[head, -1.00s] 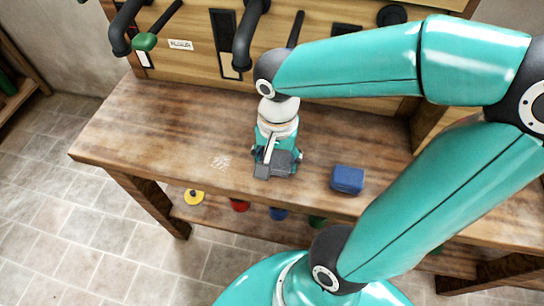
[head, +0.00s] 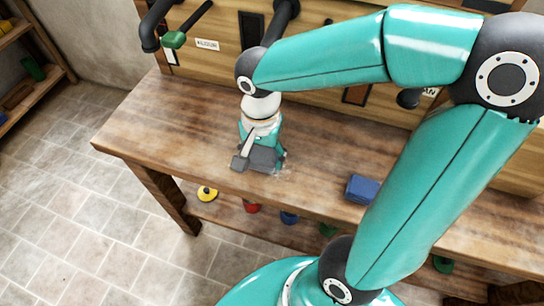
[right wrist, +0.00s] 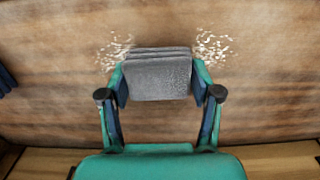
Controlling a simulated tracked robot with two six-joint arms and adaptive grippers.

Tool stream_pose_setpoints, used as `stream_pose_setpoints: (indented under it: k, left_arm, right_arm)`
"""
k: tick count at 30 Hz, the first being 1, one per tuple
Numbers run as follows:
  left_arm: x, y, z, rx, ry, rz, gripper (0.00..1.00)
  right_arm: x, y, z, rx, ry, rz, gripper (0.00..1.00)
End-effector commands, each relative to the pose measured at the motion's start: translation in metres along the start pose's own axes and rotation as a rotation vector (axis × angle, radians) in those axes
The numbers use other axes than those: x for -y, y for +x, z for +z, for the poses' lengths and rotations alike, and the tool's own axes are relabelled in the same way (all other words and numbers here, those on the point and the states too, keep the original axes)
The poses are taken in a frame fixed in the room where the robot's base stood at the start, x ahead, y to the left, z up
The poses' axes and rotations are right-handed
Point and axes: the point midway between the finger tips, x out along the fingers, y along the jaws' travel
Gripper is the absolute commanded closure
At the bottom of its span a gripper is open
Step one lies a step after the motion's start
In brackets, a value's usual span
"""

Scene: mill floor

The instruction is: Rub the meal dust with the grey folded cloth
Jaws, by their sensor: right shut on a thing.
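The grey folded cloth (head: 264,158) is in my right gripper (right wrist: 158,84), flat on or just above the wooden bench top; I cannot tell whether it presses. In the right wrist view the cloth (right wrist: 157,72) shows stacked folds, with a finger on each side. The meal dust (right wrist: 213,48) shows as pale flecks on both sides of the cloth's far edge; whatever lies under the cloth is hidden. In the head view a little dust (head: 281,170) shows just right of the cloth. My left gripper is not in view.
A blue block-like item (head: 362,189) lies on the bench (head: 180,120) to the right. Several coloured items, one yellow (head: 207,193), are on the lower shelf. Pipes and a green-handled lever (head: 175,40) stand out from the back panel. The bench's left part is clear.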

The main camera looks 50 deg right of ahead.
Motion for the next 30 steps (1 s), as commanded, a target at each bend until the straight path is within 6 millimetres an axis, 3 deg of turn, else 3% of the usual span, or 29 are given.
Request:
stream_pose_setpoints:
  k: [30]
  left_arm:
    - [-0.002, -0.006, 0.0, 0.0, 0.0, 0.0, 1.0]
  right_arm:
    - [0.059, 0.0, 0.001, 0.001, -0.002, 0.001, 0.64]
